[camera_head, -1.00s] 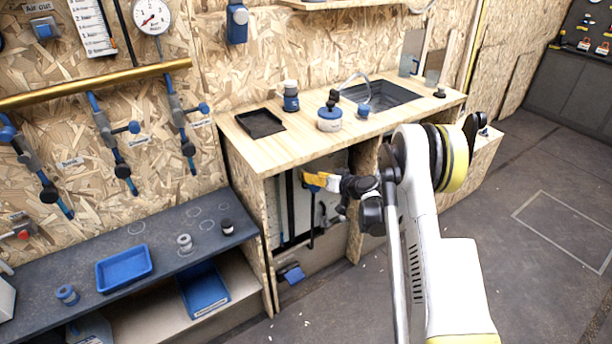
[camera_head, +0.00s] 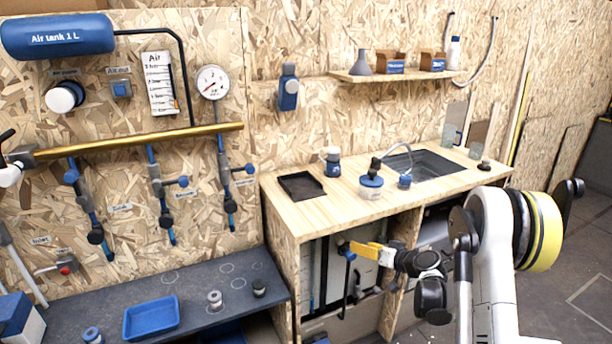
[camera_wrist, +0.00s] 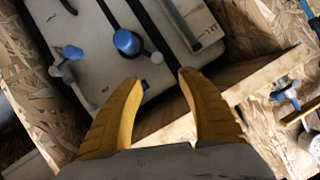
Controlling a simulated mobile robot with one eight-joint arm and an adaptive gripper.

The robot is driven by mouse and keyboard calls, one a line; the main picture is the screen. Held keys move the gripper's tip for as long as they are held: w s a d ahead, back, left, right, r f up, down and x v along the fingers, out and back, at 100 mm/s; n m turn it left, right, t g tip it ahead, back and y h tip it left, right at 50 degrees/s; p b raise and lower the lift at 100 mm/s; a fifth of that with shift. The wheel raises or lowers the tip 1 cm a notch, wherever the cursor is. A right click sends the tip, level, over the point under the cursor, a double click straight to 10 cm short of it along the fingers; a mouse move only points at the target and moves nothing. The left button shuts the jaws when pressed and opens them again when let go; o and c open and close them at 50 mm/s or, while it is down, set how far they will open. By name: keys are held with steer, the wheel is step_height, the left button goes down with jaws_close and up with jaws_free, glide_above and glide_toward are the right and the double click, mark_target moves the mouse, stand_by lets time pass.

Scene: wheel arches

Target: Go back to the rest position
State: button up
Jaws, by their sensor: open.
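My gripper (camera_head: 362,249) has yellow fingers and is in front of the open cupboard under the wooden counter (camera_head: 301,216). In the wrist view the two yellow fingers (camera_wrist: 160,88) stand apart with nothing between them. Beyond them is a pale panel (camera_wrist: 95,30) with blue-knobbed fittings, one blue knob (camera_wrist: 126,42) just above the fingertips in the picture. A dark vertical rod with a blue top (camera_head: 347,255) shows close to the fingers in the head view; I cannot tell whether they touch. My white and yellow arm is at the right.
The counter carries a black tray (camera_head: 302,186), a blue-lidded jar (camera_head: 371,186) and a sink (camera_head: 440,166). A dark bench (camera_head: 90,306) at lower left holds a blue tray (camera_head: 151,318). A brass pipe (camera_head: 140,140) with hanging valves runs along the wall. Open floor lies at the right.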

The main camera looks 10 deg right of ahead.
steer(key=s+a+r+g+h, duration=0.1)
steer(key=s+a+r+g, duration=0.1)
steer(key=s+a+r, duration=0.5)
steer(key=s+a+r+g+h, duration=0.1)
steer(key=s+a+r+g, duration=0.1)
steer(key=s+r, duration=0.75)
steer(key=s+r+g+h, duration=0.1)
steer(key=s+h, duration=0.3)
steer(key=s, duration=1.9)
steer(key=shift+s+d+r+m, duration=0.15)
steer(key=shift+s+m, duration=0.05)
steer(key=shift+m, duration=0.1)
